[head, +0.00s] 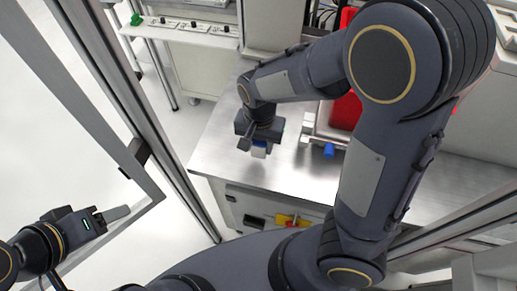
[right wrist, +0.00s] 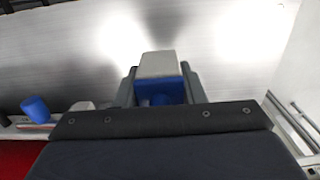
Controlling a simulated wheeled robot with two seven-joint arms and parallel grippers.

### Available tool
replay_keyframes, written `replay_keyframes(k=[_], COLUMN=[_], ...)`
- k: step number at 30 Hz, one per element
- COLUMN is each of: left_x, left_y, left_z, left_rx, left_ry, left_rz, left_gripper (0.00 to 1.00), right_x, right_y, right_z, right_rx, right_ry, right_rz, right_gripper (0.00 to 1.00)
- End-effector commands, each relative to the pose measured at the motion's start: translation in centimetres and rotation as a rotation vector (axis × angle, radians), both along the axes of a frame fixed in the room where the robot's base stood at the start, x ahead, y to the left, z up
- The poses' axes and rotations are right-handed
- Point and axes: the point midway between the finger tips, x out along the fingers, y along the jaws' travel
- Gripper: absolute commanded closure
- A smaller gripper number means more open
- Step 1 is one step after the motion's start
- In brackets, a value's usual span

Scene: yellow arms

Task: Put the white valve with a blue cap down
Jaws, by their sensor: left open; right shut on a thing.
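My right gripper (head: 254,148) is over the steel table (head: 222,150), toward its left part. It is shut on the white valve with a blue cap (head: 259,152). In the right wrist view the valve shows as a white block (right wrist: 157,64) with blue below it, between the two fingers. I cannot tell whether the valve touches the table. My left gripper (head: 117,213) is open and empty, off to the left, away from the table.
Another blue-capped piece (head: 329,151) lies to the right, beside a red bin (head: 346,112); its blue end also shows in the right wrist view (right wrist: 36,107). The steel around the held valve is bare. Grey frame posts (head: 140,150) stand left of the table.

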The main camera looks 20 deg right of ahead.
Motion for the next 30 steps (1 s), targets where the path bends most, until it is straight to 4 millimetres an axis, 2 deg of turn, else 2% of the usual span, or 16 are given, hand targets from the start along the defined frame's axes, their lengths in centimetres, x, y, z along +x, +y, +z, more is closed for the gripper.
replay_keyframes(k=[7,13,26,27,30], left_x=[0.0,0.0,0.0,0.0,0.0], left_y=[0.0,0.0,0.0,0.0,0.0], left_z=[-0.3,-0.1,-0.5,-0.3,-0.3], left_rx=[0.000,0.000,0.000,0.000,0.000], left_ry=[0.000,0.000,0.000,0.000,0.000], left_rz=[0.000,0.000,0.000,0.000,0.000], left_gripper=[0.42,0.42,0.42,0.42,0.42], right_x=[1.6,1.4,1.4,1.4,1.4], right_y=[-0.3,-0.3,-0.2,-0.2,-0.2], right_z=[-2.0,-4.5,-5.2,-5.0,-5.0], right_rx=[-0.001,-0.001,0.001,0.001,0.001], right_ry=[0.001,0.002,-0.001,-0.001,-0.001], right_rz=[-0.003,0.000,0.001,0.001,0.001], right_gripper=[0.88,0.88,0.88,0.59,0.46])
